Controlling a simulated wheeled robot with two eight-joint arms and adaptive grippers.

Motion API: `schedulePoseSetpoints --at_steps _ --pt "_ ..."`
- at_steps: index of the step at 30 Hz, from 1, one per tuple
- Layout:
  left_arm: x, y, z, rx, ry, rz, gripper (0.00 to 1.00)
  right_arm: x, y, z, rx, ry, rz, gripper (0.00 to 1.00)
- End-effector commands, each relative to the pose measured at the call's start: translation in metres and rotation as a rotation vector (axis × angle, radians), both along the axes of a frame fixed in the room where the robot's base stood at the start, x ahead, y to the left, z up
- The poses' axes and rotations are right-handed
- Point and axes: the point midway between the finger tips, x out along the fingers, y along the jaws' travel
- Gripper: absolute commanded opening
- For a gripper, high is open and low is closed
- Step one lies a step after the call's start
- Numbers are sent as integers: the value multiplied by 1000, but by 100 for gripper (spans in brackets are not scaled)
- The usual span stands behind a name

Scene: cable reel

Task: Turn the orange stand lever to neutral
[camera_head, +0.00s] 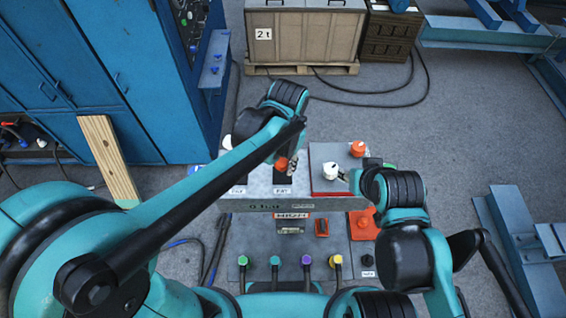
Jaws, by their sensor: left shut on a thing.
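A control console (300,204) stands in front of me with several levers on it. An orange lever knob (281,163) shows on its grey left part, right at my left gripper (287,166), which is shut on it. The gripper and arm hide most of this lever and its slot. My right gripper (350,178) is close beside that white knob. Its fingers are small and partly hidden by its wrist, so its opening is unclear.
Another white knob (227,142) stands at the console's left. Coloured cable plugs (307,260) line its lower front, with an orange button (363,222) at the right. A blue cabinet (110,70) and a wooden plank (108,160) are left. A crate (303,35) stands behind. Floor right of the console is open.

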Motion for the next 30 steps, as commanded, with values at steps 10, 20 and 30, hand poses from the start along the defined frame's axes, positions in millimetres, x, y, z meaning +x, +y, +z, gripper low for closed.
schedulePoseSetpoints --at_steps 10,20,30 --pt "0 -1 0 -1 0 -1 56 0 0 0 0 0 0 40" --pt "-2 -2 21 -1 -1 -2 56 0 0 0 0 0 0 40" --pt "-7 -7 93 -1 -1 -6 56 0 0 0 0 0 0 40"
